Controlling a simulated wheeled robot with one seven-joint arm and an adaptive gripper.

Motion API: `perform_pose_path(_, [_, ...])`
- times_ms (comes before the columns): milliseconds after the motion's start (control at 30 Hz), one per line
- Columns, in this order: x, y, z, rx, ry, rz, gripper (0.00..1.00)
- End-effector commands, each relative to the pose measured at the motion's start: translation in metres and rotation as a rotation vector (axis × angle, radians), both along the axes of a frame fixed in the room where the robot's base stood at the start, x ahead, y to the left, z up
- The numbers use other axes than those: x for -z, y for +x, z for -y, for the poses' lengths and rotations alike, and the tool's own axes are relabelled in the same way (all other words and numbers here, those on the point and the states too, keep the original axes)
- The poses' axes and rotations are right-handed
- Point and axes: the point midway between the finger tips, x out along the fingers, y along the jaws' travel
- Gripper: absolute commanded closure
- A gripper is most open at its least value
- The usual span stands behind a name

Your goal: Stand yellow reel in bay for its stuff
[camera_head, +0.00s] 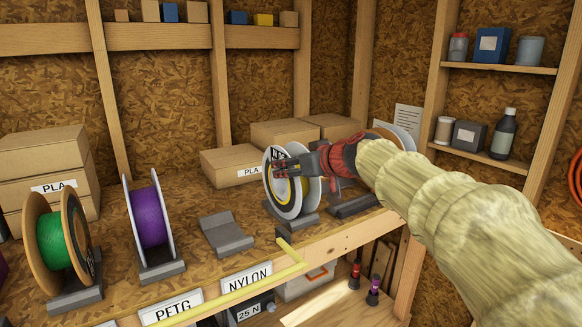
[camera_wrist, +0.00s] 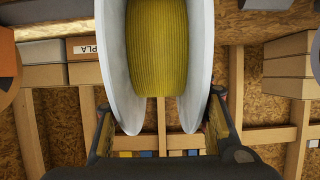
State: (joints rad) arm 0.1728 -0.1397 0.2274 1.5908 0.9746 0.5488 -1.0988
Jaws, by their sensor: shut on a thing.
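The yellow reel (camera_head: 291,207) has white flanges and a dark marking on its face that I cannot read. It stands upright over a grey cradle (camera_head: 304,222) on the bench; I cannot tell whether its full weight rests there. My gripper (camera_head: 291,168) is shut on the reel's upper part. In the wrist view, the yellow winding (camera_wrist: 157,45) and both flanges lie between my fingers (camera_wrist: 160,125). An empty grey cradle (camera_head: 227,234) stands just left of the reel, above the NYLON label (camera_head: 247,279).
A purple reel (camera_head: 148,217) and a green reel (camera_head: 52,240) stand in cradles to the left, with the PETG label (camera_head: 171,307) below the purple one. Another grey cradle (camera_head: 353,206) is to the right. Cardboard boxes (camera_head: 228,166) stand behind. A yellow strip (camera_head: 230,297) runs along the front edge.

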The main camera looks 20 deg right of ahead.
Motion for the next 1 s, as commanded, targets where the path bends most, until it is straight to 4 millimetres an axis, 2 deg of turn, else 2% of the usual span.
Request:
perform_pose_path(333, [0.0, 0.0, 0.0, 0.0, 0.0, 0.0, 1.0])
perform_pose_path(1000, [-0.028, 0.0, 0.0, 0.0, 0.0, 0.003, 1.0])
